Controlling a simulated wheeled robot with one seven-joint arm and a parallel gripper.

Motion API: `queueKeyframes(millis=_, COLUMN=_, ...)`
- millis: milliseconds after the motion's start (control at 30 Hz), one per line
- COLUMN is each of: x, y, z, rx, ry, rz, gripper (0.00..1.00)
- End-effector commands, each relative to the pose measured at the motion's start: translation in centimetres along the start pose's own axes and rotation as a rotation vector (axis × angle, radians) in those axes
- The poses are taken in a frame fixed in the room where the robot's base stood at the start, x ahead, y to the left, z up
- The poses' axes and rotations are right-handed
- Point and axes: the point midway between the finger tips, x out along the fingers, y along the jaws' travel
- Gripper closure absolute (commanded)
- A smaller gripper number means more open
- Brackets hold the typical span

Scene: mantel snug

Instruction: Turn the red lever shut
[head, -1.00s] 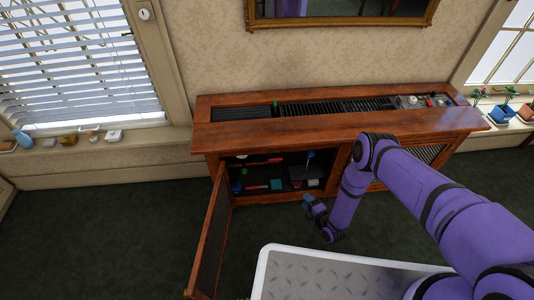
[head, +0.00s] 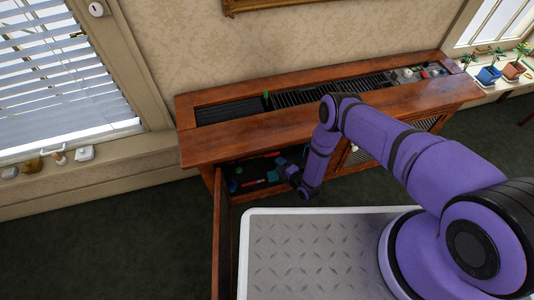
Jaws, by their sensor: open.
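A wooden radiator cabinet (head: 300,128) stands against the wall with its left door (head: 222,235) swung open. Inside the dim opening, a thin red bar (head: 267,155) shows high up and another red piece (head: 251,184) shows lower down. They are too small to tell which is the red lever or how it is turned. My gripper (head: 283,166) is at the right part of the opening, right of the red pieces and apart from them as far as I can see. It is open and seems empty. The cabinet top and my arm hide part of the inside.
Inside are also a green knob (head: 238,170) and a teal block (head: 272,176). On the cabinet top are a dark grille (head: 300,95), a small green item (head: 266,95) and small items at the right end. Potted plants (head: 489,75) stand on the right sill. Dark carpet lies left of the door.

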Motion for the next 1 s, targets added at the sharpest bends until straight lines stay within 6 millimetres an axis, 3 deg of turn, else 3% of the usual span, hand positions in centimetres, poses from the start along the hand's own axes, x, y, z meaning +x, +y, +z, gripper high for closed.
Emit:
queueKeyframes(millis=200, x=4.0, y=0.1, z=0.0, rx=-0.001, ry=0.000, rz=0.003, gripper=0.57)
queueKeyframes(millis=400, x=6.8, y=0.0, z=0.0, rx=-0.001, ry=0.000, rz=0.002, gripper=0.57)
queueKeyframes(millis=600, x=8.2, y=0.1, z=0.0, rx=-0.001, ry=-0.001, rz=0.002, gripper=0.57)
queueKeyframes(millis=900, x=8.4, y=0.1, z=0.0, rx=0.000, ry=0.000, rz=0.001, gripper=0.57)
queueKeyframes(millis=1000, x=8.3, y=0.1, z=0.0, rx=0.000, ry=0.000, rz=0.001, gripper=0.80)
